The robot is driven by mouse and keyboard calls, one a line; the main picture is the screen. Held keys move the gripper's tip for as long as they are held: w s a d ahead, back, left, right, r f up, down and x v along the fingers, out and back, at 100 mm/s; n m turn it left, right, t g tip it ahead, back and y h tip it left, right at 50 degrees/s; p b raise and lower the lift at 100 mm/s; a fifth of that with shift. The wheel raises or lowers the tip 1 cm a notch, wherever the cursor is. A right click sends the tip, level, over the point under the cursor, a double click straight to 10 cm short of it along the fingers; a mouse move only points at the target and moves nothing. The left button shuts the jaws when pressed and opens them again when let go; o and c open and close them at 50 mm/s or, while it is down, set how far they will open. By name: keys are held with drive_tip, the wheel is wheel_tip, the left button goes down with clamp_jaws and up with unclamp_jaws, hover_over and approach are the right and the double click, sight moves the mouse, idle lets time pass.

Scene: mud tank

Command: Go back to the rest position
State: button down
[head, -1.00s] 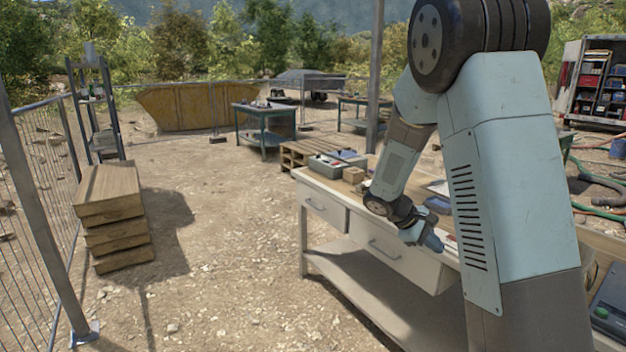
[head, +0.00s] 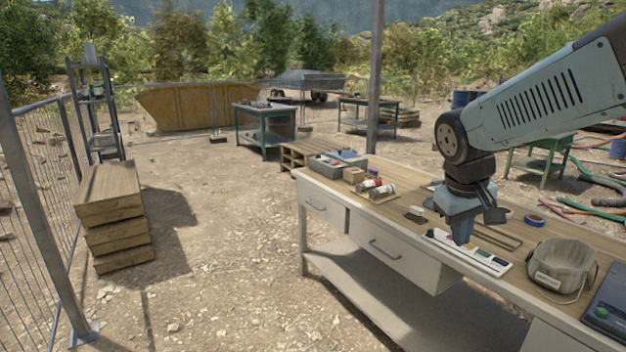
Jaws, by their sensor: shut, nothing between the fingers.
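My gripper (head: 462,236) shows in the head view above the wooden-topped workbench (head: 405,222), at the right of the picture. It points down, and its fingers look shut with nothing held. The fingertips are low over the bench, just behind a pale strip with coloured patches (head: 485,258). I cannot tell whether they touch anything. My arm comes in from the right edge and bends down at a dark joint above the bench.
A canvas bucket (head: 562,268) and a blue tape roll (head: 535,220) lie right of my gripper. Cans (head: 380,190) and a grey box (head: 335,164) stand left. Stacked wooden boxes (head: 112,205) stand by the fence. The gravel between is open.

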drive_tip(key=s+a+r+m+t+y, duration=0.2)
drive_tip(key=s+a+r+t, duration=0.1)
drive_tip(key=s, duration=0.6)
drive_tip(key=shift+s+a+r, duration=0.3)
drive_tip(key=shift+a+r, duration=0.2)
drive_tip(key=shift+a, duration=0.15)
